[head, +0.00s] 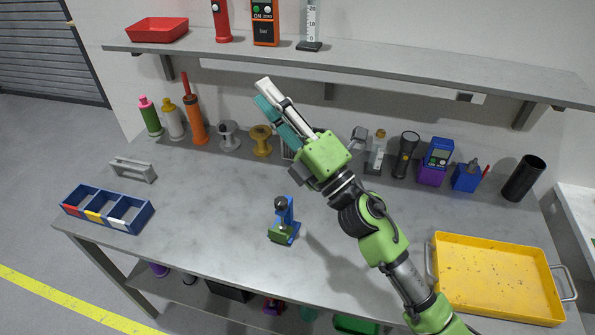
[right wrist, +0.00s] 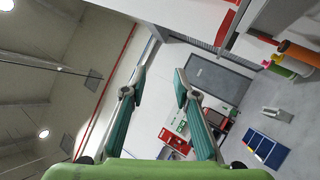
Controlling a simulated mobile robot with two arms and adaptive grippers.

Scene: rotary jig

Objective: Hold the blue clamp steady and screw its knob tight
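The blue clamp (head: 288,215) stands upright on the grey workbench (head: 200,200), near the middle of its front half. A dark round knob (head: 281,202) shows at its top, and a green part (head: 280,236) sits low at its front. My right gripper (head: 263,93) is raised above the bench, up and left of the clamp in the head view, pointing away from it. Its two fingers stand apart with nothing between them, as the right wrist view (right wrist: 159,78) also shows. The clamp is not visible in the right wrist view. My left gripper is not in view.
A shelf (head: 400,70) runs above the bench's back, close to my right gripper. Bottles, spools and tools line the back edge. A blue divided bin (head: 133,222) and grey handle (head: 133,169) lie left; a yellow tray (head: 490,280) lies right. Bench around the clamp is clear.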

